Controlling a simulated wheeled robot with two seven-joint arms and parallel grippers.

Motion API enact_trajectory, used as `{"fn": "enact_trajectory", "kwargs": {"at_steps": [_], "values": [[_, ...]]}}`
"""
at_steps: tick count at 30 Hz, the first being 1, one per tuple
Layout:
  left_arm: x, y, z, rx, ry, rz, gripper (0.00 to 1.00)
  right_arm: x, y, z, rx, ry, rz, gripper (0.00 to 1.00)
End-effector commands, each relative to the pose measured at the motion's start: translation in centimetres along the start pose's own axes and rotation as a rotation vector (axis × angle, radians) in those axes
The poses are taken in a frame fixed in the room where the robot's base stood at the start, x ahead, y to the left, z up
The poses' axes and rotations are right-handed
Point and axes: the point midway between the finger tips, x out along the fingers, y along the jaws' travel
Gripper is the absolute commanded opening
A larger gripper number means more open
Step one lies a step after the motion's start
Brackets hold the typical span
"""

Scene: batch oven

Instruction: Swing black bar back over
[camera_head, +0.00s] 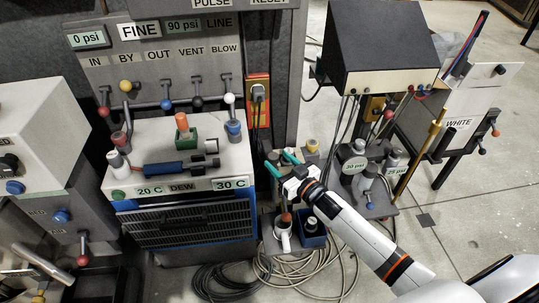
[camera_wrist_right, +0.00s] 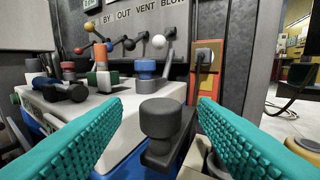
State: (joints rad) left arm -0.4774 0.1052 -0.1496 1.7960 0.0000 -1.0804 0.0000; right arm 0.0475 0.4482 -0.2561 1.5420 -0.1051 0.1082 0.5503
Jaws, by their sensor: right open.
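My right gripper (camera_head: 282,164) is open beside the right side of the white-topped box labelled DEW (camera_head: 150,185). In the right wrist view, its two teal ridged fingers (camera_wrist_right: 158,140) stand apart, either side of a dark grey knob (camera_wrist_right: 160,117). The knob sits on a short black bar (camera_wrist_right: 168,153) that runs down below it. A gap shows between the knob and each finger. In the head view I cannot clearly make out the bar near the fingertips. My left gripper is not in view.
A panel of levers with coloured knobs (camera_head: 197,102) stands behind the box. A red-orange outlet plate (camera_head: 258,98) is close behind my fingers. Loose cables (camera_head: 310,275) lie on the floor below.

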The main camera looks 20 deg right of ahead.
Motion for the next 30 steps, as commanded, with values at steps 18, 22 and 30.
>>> {"fn": "enact_trajectory", "kwargs": {"at_steps": [18,22,30], "values": [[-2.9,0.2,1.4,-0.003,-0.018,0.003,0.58,5.3,0.0,-0.1,-0.001,0.003,-0.001,0.53],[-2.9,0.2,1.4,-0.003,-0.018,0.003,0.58,5.3,0.0,-0.1,-0.001,0.003,-0.001,0.47],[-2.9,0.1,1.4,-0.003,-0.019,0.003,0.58,5.3,0.0,-0.1,0.0,0.002,-0.001,0.03]]}}
